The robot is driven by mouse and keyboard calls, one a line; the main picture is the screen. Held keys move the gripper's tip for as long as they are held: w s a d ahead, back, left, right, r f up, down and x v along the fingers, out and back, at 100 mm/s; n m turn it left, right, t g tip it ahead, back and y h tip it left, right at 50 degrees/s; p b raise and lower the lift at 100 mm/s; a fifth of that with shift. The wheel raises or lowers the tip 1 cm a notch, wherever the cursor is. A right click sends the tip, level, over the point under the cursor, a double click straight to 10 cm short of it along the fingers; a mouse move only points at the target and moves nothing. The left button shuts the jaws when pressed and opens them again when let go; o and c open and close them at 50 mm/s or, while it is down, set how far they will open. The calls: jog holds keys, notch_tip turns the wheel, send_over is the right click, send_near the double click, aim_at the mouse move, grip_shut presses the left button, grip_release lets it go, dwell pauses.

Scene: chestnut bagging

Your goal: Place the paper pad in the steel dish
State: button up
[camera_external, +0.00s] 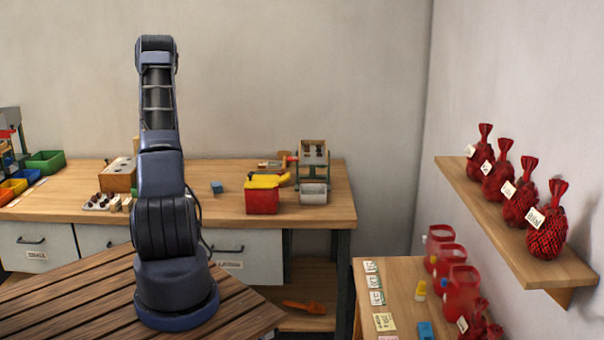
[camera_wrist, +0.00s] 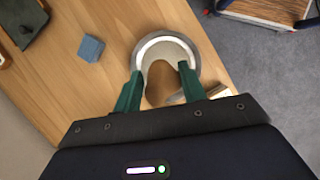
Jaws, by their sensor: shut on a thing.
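In the wrist view the steel dish (camera_wrist: 165,37) shows as a round, shiny rim on the wooden bench, just beyond my green fingertips. My gripper (camera_wrist: 160,72) is shut on a pale, thin piece, apparently the paper pad (camera_wrist: 162,54), which spans the space between the fingertips. The pad overlaps the dish's inside in this view. I cannot tell whether it touches the dish or is above it. A brown area shows between the fingers below the pad. In the external view my arm is upright, and I make out neither gripper, pad nor dish.
A blue block (camera_wrist: 90,48) lies left of the dish, and a dark tray (camera_wrist: 22,22) is at upper left. A pale-edged item (camera_wrist: 203,92) lies by the right finger. The bench edge is close on the right. A red box (camera_external: 262,199) stands on the bench.

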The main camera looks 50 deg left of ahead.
notch_tip(320, 180, down, 14)
jog(key=shift+f, duration=0.25)
dwell(0.3)
jog(key=shift+f, duration=0.15)
jog(key=o, duration=0.9)
jog(key=shift+o, duration=0.2)
jog(key=v, duration=1.2)
jog(key=shift+r, duration=0.2)
